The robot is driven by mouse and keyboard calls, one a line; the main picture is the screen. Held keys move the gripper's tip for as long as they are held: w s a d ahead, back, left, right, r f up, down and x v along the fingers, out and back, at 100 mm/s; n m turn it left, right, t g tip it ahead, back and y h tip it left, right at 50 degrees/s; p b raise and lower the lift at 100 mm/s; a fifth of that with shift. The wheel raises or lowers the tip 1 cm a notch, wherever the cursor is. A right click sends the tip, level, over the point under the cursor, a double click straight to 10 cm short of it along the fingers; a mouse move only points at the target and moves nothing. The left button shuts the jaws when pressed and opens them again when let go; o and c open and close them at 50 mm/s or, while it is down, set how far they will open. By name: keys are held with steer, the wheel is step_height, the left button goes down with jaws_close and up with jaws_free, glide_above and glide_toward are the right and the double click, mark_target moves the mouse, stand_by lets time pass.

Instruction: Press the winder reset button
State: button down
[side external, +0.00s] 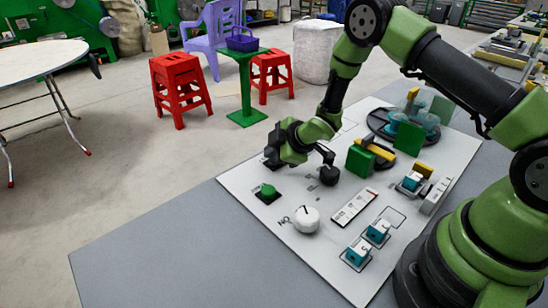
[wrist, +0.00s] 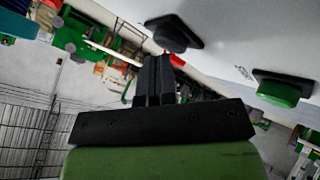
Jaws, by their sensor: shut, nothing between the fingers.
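My gripper (side external: 274,150) is low over the far left edge of the white panel (side external: 345,262), with its dark fingers pressed together and nothing between them. In the wrist view the shut fingers (wrist: 156,62) point toward a black round button on a dark square base (wrist: 178,33). I cannot read which button is labelled winder reset.
A dark knob (side external: 328,176) and a white dial (side external: 306,220) stand on the panel right of the green button. Teal-and-white switches (side external: 377,232), a green block (side external: 360,160) and a round dark tray (side external: 378,123) are farther right. The grey table (side external: 165,245) is clear at left.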

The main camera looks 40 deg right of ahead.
steer(key=shift+r, duration=0.95)
steer(key=shift+r, duration=2.5)
steer(key=s+d+r+m+h, duration=0.1)
steer(key=s+r+m, duration=0.35)
steer(key=r, duration=0.45)
steer(key=s+r+m+h, duration=0.2)
steer(key=s+r+m, duration=0.3)
steer(key=r, duration=0.4)
steer(key=s+a+r+m+g+y, duration=0.1)
steer(key=s+a+r+m, duration=0.1)
steer(key=s, duration=0.7)
steer(key=s+a+r+m+y, duration=0.1)
steer(key=s+m, duration=0.3)
steer(key=s, duration=0.6)
steer(key=shift+a+r+g+y, duration=0.4)
steer(key=shift+a+y, duration=0.1)
steer(key=shift+a, duration=0.15)
